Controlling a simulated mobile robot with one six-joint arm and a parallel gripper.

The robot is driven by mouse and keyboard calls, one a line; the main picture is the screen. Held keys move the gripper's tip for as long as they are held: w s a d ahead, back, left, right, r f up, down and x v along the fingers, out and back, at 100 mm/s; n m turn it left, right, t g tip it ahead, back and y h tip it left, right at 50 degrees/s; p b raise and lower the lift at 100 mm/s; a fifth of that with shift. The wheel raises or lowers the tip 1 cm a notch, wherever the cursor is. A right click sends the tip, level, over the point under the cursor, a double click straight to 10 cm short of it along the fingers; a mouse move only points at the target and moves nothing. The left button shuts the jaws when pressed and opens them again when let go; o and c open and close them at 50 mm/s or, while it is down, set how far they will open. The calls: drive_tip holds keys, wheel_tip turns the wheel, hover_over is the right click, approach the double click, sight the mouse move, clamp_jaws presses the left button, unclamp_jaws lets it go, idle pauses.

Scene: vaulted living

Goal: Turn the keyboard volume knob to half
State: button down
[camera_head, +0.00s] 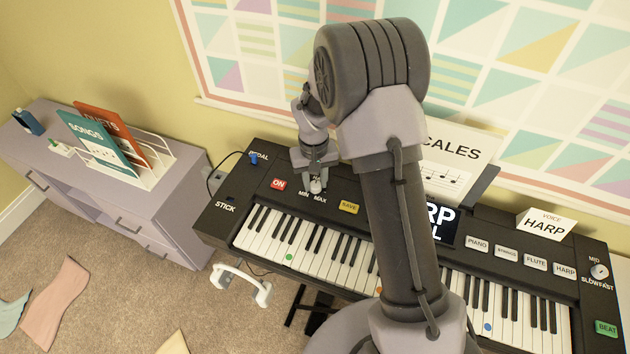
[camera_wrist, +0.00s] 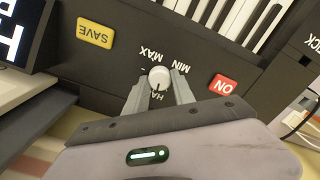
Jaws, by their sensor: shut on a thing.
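The black keyboard (camera_head: 237,188) stands against the wall. Its white volume knob (camera_wrist: 159,77) sits on the top panel, between the red ON button (camera_wrist: 222,85) and the yellow SAVE button (camera_wrist: 95,33). MIN and MAX are printed on one side of the knob, and a partly covered label starting "HA" on the other. My gripper (camera_head: 316,184) reaches down to the panel. In the wrist view its two fingers (camera_wrist: 159,88) are shut on the knob, one on each side. A small dark mark shows on the knob, but its exact direction is hard to tell. The head view mostly hides the knob.
Another knob (camera_head: 599,271) marked SLOW and FAST sits at the far right. My arm covers the keyboard's middle and part of the display (camera_head: 444,222). A music sheet (camera_head: 458,160) stands behind. A lilac cabinet (camera_head: 180,190) with a book rack is at left.

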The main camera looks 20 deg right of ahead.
sight(314, 184)
drive_tip(key=shift+m, duration=0.6)
drive_tip(key=c, duration=1.1)
unclamp_jaws()
drive_tip(key=shift+o, duration=0.2)
wheel_tip(314, 184, up, 17)
drive_tip(key=p, duration=0.6)
drive_tip(key=shift+a+r, duration=0.2)
